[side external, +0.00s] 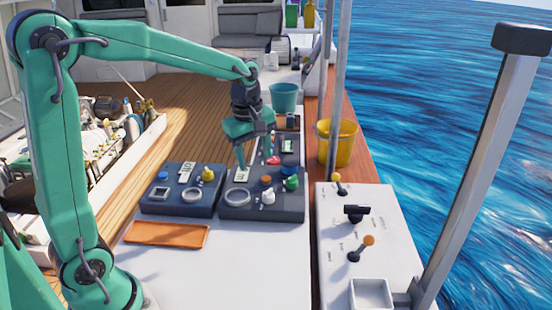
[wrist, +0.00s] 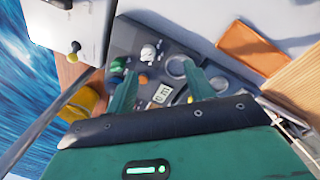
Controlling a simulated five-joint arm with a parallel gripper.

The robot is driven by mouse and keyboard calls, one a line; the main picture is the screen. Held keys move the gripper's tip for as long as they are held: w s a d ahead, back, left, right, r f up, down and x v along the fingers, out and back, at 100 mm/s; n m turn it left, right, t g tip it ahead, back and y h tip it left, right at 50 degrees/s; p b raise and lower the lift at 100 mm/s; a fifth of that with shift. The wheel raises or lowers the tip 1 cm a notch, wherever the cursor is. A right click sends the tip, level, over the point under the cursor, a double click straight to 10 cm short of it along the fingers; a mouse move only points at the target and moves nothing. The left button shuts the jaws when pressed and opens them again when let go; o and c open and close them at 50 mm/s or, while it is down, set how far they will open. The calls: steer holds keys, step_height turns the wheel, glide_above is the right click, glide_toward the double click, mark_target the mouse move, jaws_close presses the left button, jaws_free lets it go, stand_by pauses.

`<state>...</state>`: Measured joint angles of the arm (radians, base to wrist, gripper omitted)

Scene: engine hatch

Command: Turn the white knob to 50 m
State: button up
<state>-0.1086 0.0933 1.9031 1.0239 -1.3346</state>
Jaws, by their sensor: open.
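The white knob (side external: 268,197) stands near the front of the right dark control panel (side external: 283,213). In the wrist view the white knob (wrist: 148,53) is beyond the fingertips, towards the top. My gripper (side external: 255,160) is above the rear part of this panel, behind the white knob and apart from it. In the wrist view my gripper (wrist: 163,88) shows two green fingers spread apart with nothing held. A small white display (side external: 243,174) sits on the panel by the left finger. Its reading, partly visible in the wrist view (wrist: 162,93), is too small to read surely.
Green (side external: 292,183), orange (side external: 266,181) and red (side external: 273,160) controls crowd the same panel. A round ring (side external: 237,197) lies left of the white knob. A second panel (side external: 180,204) with a yellow knob (side external: 208,174) stands left. An orange tray (side external: 167,234) lies in front.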

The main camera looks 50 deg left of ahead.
mark_target(269, 191)
steer(key=w+a+f+n, duration=0.1)
steer(key=w+f+n, duration=0.1)
steer(key=w+a+f+n+g, duration=0.1)
steer(key=w+f+n, duration=0.1)
steer(key=f+n, duration=0.1)
steer(key=w+a+f+n+g, duration=0.1)
steer(key=w+f+n, duration=0.1)
steer(key=w+f, duration=0.1)
steer(key=shift+f, duration=0.1)
steer(key=shift+s+f, duration=0.15)
steer(key=shift+f, duration=1.8)
steer(key=shift+s+f, duration=0.1)
steer(key=shift+f, duration=1.85)
steer(key=c, duration=0.9)
